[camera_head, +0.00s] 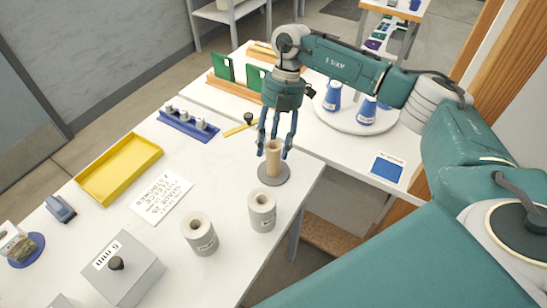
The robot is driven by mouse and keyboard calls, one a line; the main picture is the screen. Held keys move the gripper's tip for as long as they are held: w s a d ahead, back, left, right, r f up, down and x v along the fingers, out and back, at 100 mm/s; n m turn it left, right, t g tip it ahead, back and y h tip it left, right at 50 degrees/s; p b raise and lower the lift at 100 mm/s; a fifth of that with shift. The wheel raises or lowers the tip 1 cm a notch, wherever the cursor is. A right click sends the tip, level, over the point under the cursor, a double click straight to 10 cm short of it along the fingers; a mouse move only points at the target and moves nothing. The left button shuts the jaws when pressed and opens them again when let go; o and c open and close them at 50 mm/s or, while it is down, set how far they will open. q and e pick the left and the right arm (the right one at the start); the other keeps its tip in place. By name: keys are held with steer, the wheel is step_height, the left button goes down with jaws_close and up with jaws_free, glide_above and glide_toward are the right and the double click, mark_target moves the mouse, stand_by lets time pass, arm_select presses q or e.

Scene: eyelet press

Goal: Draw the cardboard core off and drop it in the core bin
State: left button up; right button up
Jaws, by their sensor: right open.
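The tan cardboard core (274,161) stands upright on a round grey base (272,174) near the table's right edge. My right gripper (274,150) points down over it, its fingers open and spread around the top of the core. I cannot tell whether any finger touches the core. My left gripper is not in view. I cannot make out which container, if any, is the core bin.
A yellow tray (120,168), a printed sheet (161,196) and a grey block (122,268) lie left. Blue cones stand on a white disc (350,121) behind.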

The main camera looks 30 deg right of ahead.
stand_by(0.8)
steer(key=c, duration=1)
